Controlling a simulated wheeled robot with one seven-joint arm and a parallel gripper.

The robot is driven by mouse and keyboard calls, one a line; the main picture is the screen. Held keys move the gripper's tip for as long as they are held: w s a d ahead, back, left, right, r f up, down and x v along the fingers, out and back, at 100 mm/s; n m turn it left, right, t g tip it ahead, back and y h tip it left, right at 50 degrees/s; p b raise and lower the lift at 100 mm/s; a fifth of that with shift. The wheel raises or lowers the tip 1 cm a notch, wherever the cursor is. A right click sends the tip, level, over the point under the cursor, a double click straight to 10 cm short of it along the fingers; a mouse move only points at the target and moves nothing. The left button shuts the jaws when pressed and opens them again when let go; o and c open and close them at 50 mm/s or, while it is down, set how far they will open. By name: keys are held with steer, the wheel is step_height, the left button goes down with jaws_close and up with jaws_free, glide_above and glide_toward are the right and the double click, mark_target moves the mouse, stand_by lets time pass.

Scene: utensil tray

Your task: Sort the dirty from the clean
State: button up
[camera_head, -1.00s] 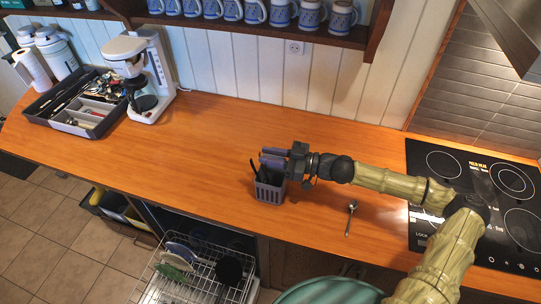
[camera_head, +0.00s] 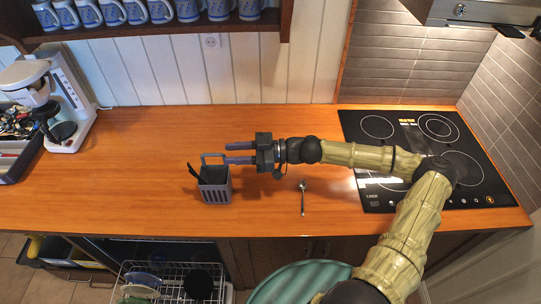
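A grey cutlery basket (camera_head: 216,192) with a raised handle stands upright on the wooden counter. Dark utensils (camera_head: 195,174) lean out of its left side; what they are is hard to tell. A metal spoon (camera_head: 303,196) lies alone on the counter to the right of the basket; whether it is dirty cannot be told. My gripper (camera_head: 238,153) points left, near the basket's upper right side. Its two purple fingers are apart, with nothing visible between them. A grey utensil tray (camera_head: 20,166) with mixed cutlery is partly cut off at the left edge.
A coffee maker (camera_head: 60,110) stands beside the tray. A black cooktop (camera_head: 385,160) lies at the right. Below the counter front, a pulled-out dishwasher rack (camera_head: 180,290) holds dishes. A round teal surface (camera_head: 300,282) is at the bottom. The counter between coffee maker and basket is clear.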

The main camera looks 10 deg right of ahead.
steer(key=d+b, duration=0.3)
steer(key=d, duration=0.6)
steer(key=shift+s+d, duration=0.4)
steer(key=shift+s, duration=0.05)
stand_by(0.6)
